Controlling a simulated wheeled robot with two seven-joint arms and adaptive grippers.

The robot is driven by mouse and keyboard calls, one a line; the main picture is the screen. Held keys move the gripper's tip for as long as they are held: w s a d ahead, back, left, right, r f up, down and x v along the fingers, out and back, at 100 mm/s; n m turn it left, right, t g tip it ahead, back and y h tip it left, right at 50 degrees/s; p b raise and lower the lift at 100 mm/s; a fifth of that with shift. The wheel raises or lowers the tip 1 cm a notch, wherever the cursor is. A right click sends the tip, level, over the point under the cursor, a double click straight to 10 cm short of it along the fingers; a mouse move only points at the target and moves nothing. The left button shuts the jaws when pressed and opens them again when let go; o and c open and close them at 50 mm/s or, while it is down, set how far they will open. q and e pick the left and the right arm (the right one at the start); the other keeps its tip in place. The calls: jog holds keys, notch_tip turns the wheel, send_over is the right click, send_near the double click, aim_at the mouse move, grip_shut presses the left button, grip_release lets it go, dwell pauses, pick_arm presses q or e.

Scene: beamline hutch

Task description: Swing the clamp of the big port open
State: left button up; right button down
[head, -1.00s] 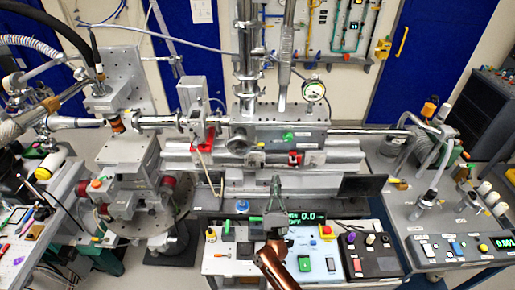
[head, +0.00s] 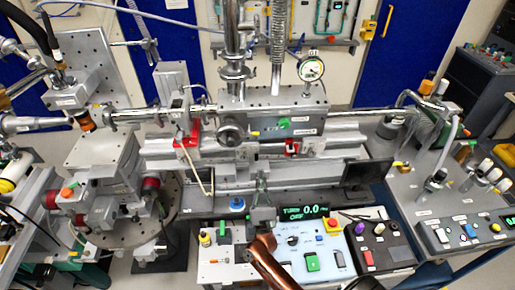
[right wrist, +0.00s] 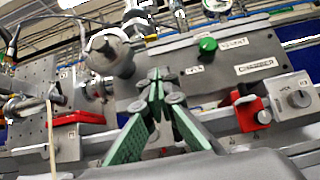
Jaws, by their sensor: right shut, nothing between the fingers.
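The big port (head: 231,134) is a round metal flange on the front of the grey chamber (head: 285,110). In the right wrist view the port (right wrist: 106,52) is at the upper left. Its clamp is too small to tell whether it is closed or open. My right gripper (head: 262,178) stands in front of and below the chamber, to the right of the port. In the right wrist view my right gripper (right wrist: 156,78) has its green-padded fingers together at the tips, with nothing between them. It looks apart from the port. My left gripper is not in view.
A dark monitor (head: 368,173) stands to the right. A pressure gauge (head: 311,68) stands above the chamber.

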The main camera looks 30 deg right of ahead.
pick_arm(q)
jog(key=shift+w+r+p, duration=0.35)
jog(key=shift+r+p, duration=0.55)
jog(key=shift+p, duration=0.15)
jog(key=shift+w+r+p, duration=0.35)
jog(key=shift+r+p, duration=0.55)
jog(key=shift+p, duration=0.1)
pick_arm(e)
jog(key=s+r+x, duration=0.1)
jog(key=x, duration=1.1)
jog(key=shift+a+r, duration=0.2)
jog(key=shift+a, duration=0.1)
jog(key=shift+s, duration=0.1)
